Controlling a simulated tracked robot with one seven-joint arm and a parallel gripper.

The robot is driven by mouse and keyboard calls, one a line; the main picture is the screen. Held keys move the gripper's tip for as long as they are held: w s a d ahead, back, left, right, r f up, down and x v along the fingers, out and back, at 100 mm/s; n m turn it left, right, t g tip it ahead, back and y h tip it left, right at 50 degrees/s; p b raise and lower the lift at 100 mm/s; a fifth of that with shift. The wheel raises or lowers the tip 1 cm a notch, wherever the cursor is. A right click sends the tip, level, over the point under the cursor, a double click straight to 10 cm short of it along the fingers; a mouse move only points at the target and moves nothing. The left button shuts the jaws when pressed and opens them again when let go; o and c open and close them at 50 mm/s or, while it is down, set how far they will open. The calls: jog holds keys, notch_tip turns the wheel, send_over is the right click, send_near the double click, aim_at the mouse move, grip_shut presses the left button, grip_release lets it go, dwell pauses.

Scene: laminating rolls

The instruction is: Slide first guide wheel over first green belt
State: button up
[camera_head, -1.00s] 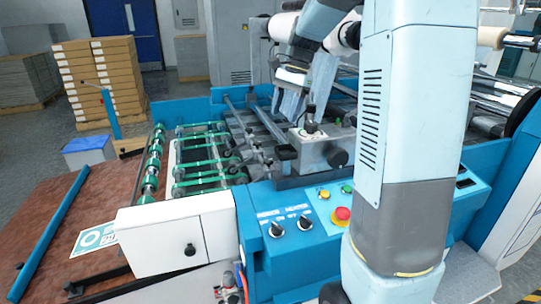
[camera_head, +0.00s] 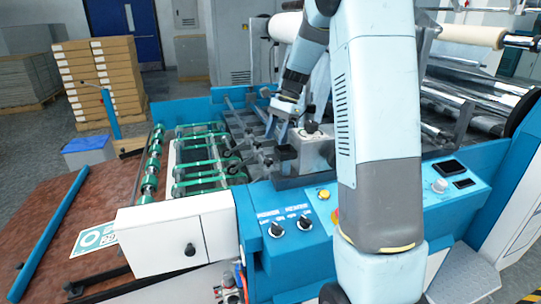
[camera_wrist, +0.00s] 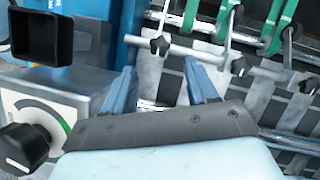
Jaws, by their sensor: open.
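Several green belts (camera_head: 200,162) run across the rollers at the machine's feed end in the head view. They also show at the top of the wrist view (camera_wrist: 282,22). Dark guide wheels (camera_head: 232,168) on thin arms stand at the belts' right ends; which is the first is unclear. In the wrist view, their arms hang on a metal bar with black knobs (camera_wrist: 238,67). My gripper (camera_wrist: 162,74) is open and empty, its two blue fingers pointing toward the bar, apart from the knobs. In the head view my gripper (camera_head: 274,126) is over the grey slats, right of the belts.
A grey box with a black dial (camera_head: 318,150) stands close beside my gripper; the dial (camera_wrist: 22,148) shows at left in the wrist view. A black open-topped cup (camera_wrist: 42,38) is above it. The control panel (camera_head: 300,222) is in front. Blue side walls border the slats.

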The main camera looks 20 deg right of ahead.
jog(key=x, duration=0.7)
jog(key=shift+c, duration=0.5)
grip_shut()
